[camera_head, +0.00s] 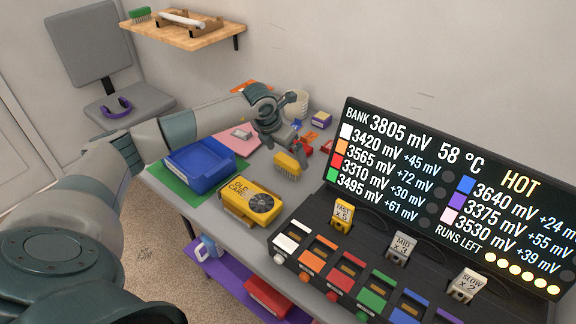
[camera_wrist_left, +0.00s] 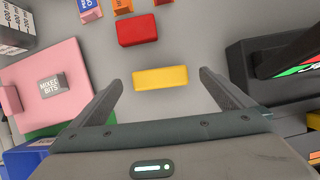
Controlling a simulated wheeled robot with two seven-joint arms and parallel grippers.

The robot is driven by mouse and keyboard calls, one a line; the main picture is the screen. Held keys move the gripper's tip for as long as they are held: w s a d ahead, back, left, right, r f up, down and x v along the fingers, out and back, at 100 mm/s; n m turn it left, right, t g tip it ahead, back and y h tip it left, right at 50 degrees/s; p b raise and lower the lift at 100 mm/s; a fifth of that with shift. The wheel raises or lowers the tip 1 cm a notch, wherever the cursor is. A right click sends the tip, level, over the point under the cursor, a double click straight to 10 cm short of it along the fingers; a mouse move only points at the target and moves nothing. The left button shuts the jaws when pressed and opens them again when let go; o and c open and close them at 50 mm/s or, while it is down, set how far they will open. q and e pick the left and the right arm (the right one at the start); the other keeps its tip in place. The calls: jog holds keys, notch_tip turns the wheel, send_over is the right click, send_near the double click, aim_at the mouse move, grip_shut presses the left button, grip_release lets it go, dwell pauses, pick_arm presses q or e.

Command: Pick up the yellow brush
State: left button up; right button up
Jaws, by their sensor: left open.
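The yellow brush (camera_head: 288,161) lies on the grey table with its yellow back up and its pale bristles facing down. It also shows in the left wrist view as a yellow block (camera_wrist_left: 160,78) between the two spread fingers and apart from both. My left gripper (camera_head: 284,144) is open and empty, above and close to the brush in the head view. It shows at the bottom of the wrist view (camera_wrist_left: 158,82). My right gripper is not in view.
A red block (camera_wrist_left: 137,30) lies just beyond the brush. A blue bin (camera_head: 198,181) and a yellow device with a fan (camera_head: 250,201) stand nearby. The black panel with the display (camera_head: 345,130) borders the right side. A pink mat (camera_wrist_left: 80,65) lies left in the wrist view.

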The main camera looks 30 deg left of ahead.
aim_at(288, 160)
pick_arm(q)
jog(key=shift+p+x, duration=0.45)
jog(key=shift+x, duration=0.45)
jog(key=shift+s+x, duration=0.25)
jog(key=shift+x, duration=0.8)
jog(key=shift+w+f, duration=0.15)
jog(key=shift+f, duration=0.25)
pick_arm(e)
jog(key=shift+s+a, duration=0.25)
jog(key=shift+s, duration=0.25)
pick_arm(q)
jog(key=shift+a, duration=0.1)
jog(key=c, duration=1.2)
jog(key=shift+o, duration=0.2)
